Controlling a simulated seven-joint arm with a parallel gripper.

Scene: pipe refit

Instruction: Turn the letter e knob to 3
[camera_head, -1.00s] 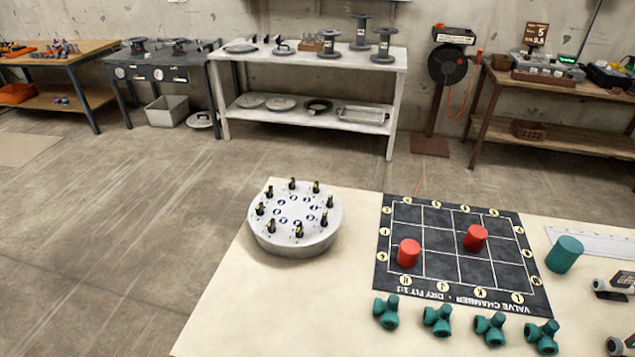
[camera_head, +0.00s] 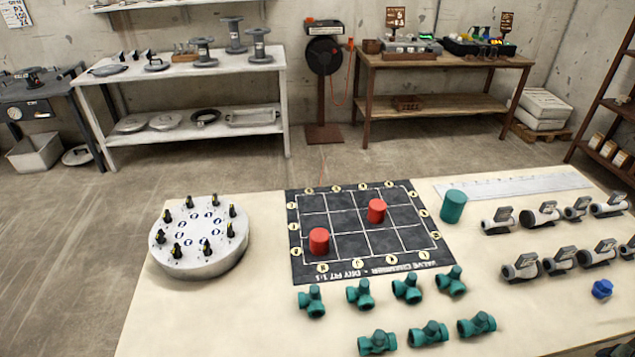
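A round grey disc (camera_head: 199,262) stands on the near table at the left. Several small black knobs with yellow marks stand in a ring near its rim, with blue-and-white round marks inside the ring. The letters and numbers at the knobs are too small to read, so I cannot tell which knob is e or where it points. My gripper does not show in this view.
A black gridded board (camera_head: 342,218) with two red cylinders lies right of the disc. A green cylinder (camera_head: 453,206), several green pipe fittings (camera_head: 408,288), grey valves (camera_head: 540,216) and a ruler (camera_head: 512,186) lie further right. Benches stand behind. The table left of the board's front is clear.

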